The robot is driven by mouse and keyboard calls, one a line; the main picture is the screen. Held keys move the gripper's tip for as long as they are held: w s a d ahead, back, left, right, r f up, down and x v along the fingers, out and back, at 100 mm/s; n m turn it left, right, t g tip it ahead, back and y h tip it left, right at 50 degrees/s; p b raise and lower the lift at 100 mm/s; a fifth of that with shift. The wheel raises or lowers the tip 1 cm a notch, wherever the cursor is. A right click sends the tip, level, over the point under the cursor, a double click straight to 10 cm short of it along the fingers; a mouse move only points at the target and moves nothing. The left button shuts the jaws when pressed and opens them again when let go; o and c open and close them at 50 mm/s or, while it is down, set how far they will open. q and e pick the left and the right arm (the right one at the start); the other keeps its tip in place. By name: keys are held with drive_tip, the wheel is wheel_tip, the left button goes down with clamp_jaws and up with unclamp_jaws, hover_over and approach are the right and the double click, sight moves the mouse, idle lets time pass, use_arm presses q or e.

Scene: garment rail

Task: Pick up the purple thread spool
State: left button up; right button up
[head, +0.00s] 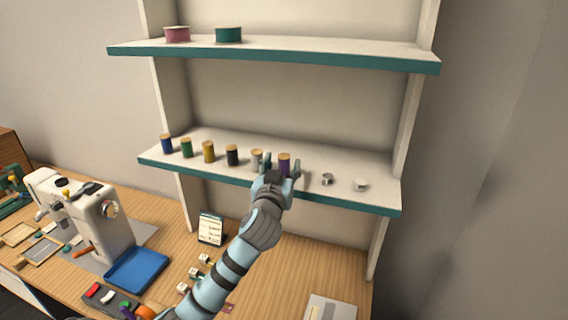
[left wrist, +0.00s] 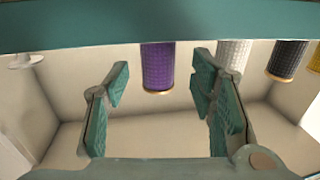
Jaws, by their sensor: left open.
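The purple thread spool (head: 284,163) stands upright on the lower shelf (head: 215,172), right of a silver-grey spool (head: 257,158). My left gripper (head: 282,168) is at the shelf's front edge, open, with one finger on each side of the purple spool. In the left wrist view, which looks upside down, the purple spool (left wrist: 157,67) shows between the spread fingers of the gripper (left wrist: 160,82). I see no finger touching it. The spool's lower part is partly hidden by the gripper in the head view. My right gripper is not in view.
Black (head: 232,155), gold (head: 208,151), green (head: 186,147) and blue (head: 166,143) spools stand to the left. Two small pale items (head: 327,179) are to the right. An upper shelf (head: 290,50) is above; a sewing machine (head: 85,205) is on the table below.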

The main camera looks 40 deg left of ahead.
use_arm(q)
drive_tip(key=x, duration=0.2)
drive_tip(key=shift+w+f, duration=0.1)
drive_tip(key=shift+w, duration=0.3)
drive_tip(key=shift+s, duration=0.4)
drive_tip(key=c, duration=0.7)
drive_tip(key=shift+w, duration=0.1)
drive_tip(key=c, duration=0.4)
drive_tip(key=shift+o, duration=0.2)
